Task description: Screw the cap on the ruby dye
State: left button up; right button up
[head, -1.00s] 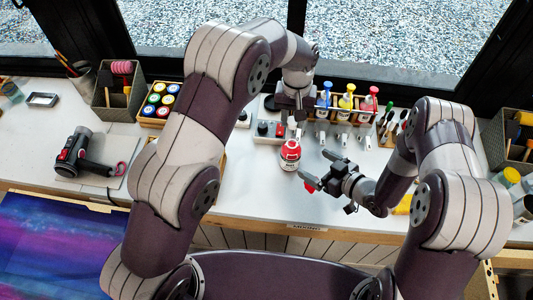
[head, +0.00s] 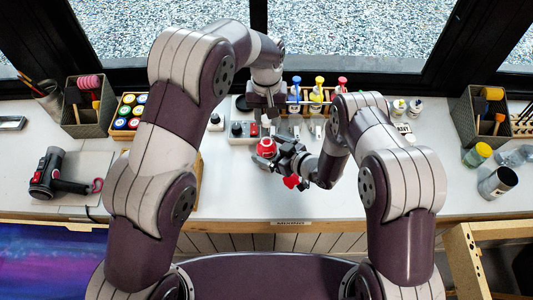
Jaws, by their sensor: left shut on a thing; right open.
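The ruby dye bottle (head: 266,155) stands upright on the white table near its middle, with a red cap (head: 266,144) at its top. My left gripper (head: 266,130) points down from above and is shut on the red cap; its fingertips are small and partly hidden. My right gripper (head: 262,161) reaches in from the right at the height of the bottle's body. Its jaws are open, with the fingers beside the bottle; whether they touch it is too small to tell. How the cap sits on the bottle's neck cannot be made out.
A small control box (head: 240,132) is just left of the bottle. A crate of colored jars (head: 130,112) and a handheld tool (head: 55,172) lie left.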

jog(key=shift+x, duration=0.9)
jog(key=c, duration=1.5)
pick_arm(q)
jog(key=shift+f, duration=2.5)
jog(key=shift+f, duration=0.85)
jog(key=shift+f, duration=0.6)
